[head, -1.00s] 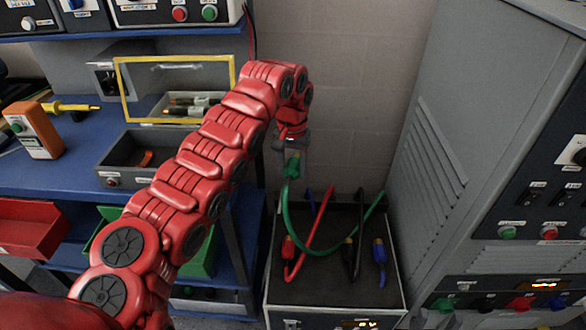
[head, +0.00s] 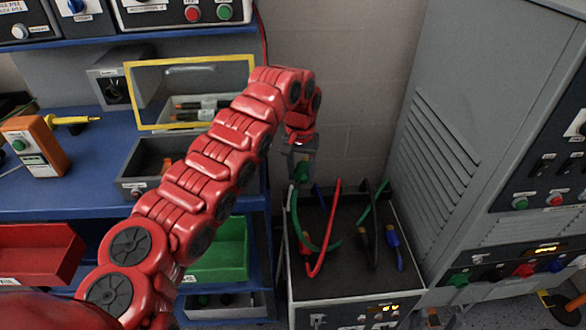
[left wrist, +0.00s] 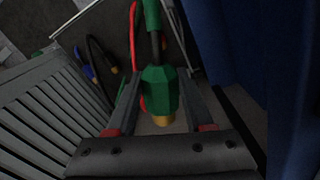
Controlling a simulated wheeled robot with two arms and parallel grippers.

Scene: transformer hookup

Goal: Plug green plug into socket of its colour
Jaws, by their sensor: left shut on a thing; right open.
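My left gripper (head: 301,160) is shut on the green plug (head: 301,172) and holds it above the back left of a grey box. In the left wrist view the green plug (left wrist: 159,88), with a brass-coloured tip, sits between the two fingers. Its green cable (head: 303,225) hangs down in a loop to the box. The green socket (head: 459,279) is in the lower panel of the grey cabinet at the right, apart from the plug. My right gripper is not in view.
The open-topped box (head: 345,288) holds a red plug (head: 306,238), a blue plug (head: 393,238) and a black cable (head: 373,215). Black, red (head: 523,270) and blue (head: 557,265) sockets sit beside the green one on the cabinet (head: 440,130). A blue workbench (head: 60,193) stands left.

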